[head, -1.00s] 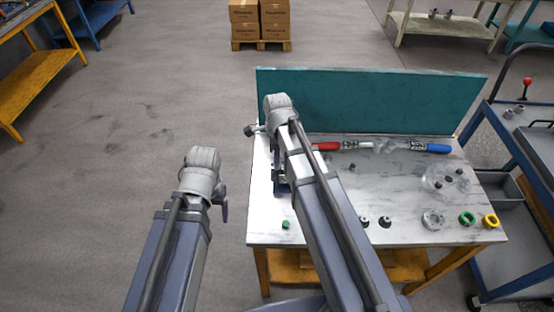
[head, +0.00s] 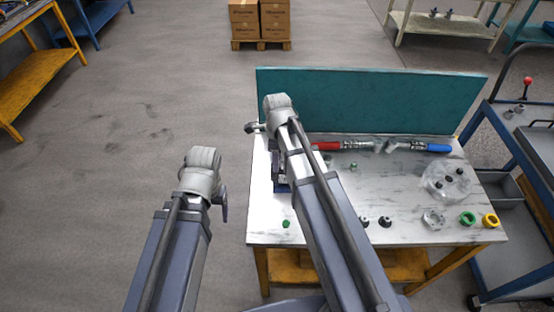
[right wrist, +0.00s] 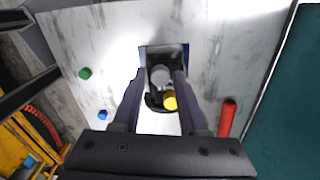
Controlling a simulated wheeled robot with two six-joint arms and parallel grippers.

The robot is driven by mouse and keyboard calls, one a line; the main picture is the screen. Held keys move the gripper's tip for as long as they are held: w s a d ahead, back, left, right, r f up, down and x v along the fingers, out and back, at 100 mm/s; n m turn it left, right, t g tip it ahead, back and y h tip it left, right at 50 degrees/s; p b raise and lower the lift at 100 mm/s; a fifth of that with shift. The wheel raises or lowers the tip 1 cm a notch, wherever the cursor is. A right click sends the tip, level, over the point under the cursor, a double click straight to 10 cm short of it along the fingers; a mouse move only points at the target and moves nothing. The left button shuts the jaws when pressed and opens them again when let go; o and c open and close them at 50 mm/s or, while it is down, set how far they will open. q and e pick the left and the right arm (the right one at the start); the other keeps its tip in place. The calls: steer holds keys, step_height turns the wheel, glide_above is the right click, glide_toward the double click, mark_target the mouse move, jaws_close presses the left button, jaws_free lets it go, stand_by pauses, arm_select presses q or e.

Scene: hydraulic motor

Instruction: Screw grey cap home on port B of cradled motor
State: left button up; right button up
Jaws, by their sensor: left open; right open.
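In the right wrist view the dark motor (right wrist: 152,100) sits in its blue-edged cradle (right wrist: 148,50) on the table. A round grey cap (right wrist: 160,74) is on top of the motor, and I cannot tell how far down it sits. A yellow cap (right wrist: 170,103) is beside it. My right gripper (right wrist: 160,75) is open, with one finger on each side of the grey cap. My right arm hides most of the motor and cradle in the head view. My left gripper (head: 223,204) is open and empty, over the floor left of the table.
A green cap (head: 286,224) lies near the table's front left. Red (head: 327,146) and blue (head: 438,148) handled tools lie by the teal back panel (head: 370,100). A clear dish (head: 447,182), green ring (head: 467,218) and yellow ring (head: 490,220) are at the right.

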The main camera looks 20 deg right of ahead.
steer(key=shift+r, duration=0.1)
steer(key=shift+r+p, duration=0.35)
steer(key=shift+p, duration=0.1)
steer(key=n, duration=0.4)
steer(key=shift+n, duration=0.3)
steer(key=n, duration=0.5)
steer(key=shift+n, duration=0.3)
jaws_close()
stand_by(0.3)
